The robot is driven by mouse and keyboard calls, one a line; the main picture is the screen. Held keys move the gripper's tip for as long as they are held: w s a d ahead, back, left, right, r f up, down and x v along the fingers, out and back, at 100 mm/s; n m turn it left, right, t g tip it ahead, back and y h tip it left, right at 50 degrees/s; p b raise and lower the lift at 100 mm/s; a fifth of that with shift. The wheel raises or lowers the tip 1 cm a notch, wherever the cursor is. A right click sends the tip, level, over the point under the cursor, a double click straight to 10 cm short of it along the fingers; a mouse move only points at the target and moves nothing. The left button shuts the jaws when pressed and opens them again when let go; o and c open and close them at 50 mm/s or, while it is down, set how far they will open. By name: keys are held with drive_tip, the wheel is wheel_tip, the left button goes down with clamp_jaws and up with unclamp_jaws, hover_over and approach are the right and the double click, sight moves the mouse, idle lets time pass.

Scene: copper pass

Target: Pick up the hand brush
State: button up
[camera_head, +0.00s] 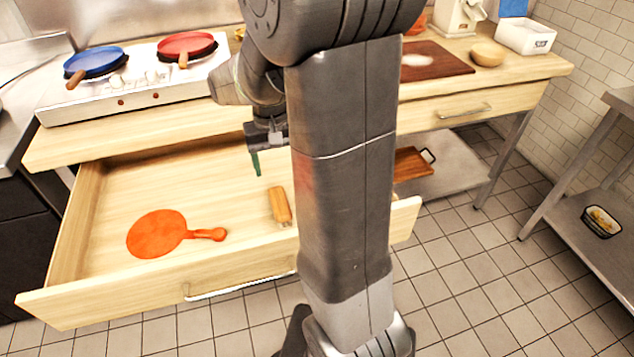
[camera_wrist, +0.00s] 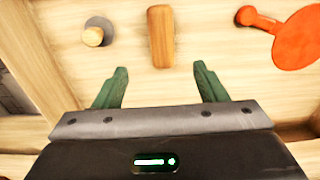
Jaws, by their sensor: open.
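My arm hides the right part of the drawer in the head view.
An orange paddle-shaped item (camera_head: 158,234) lies left of the brush. A round grey item with a wooden knob (camera_wrist: 97,33) lies on the brush's other side. The counter (camera_head: 70,148) overhangs the drawer's back, carrying a hob with blue (camera_head: 95,62) and red (camera_head: 187,44) pans.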

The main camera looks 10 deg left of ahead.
sight(279, 200)
drive_tip(key=f+b, duration=0.1)
drive_tip(key=f, duration=1.3)
drive_tip(key=shift+a+b, duration=0.2)
drive_tip(key=shift+b, duration=0.2)
drive_tip(key=shift+r, duration=0.1)
drive_tip(key=c, duration=1.1)
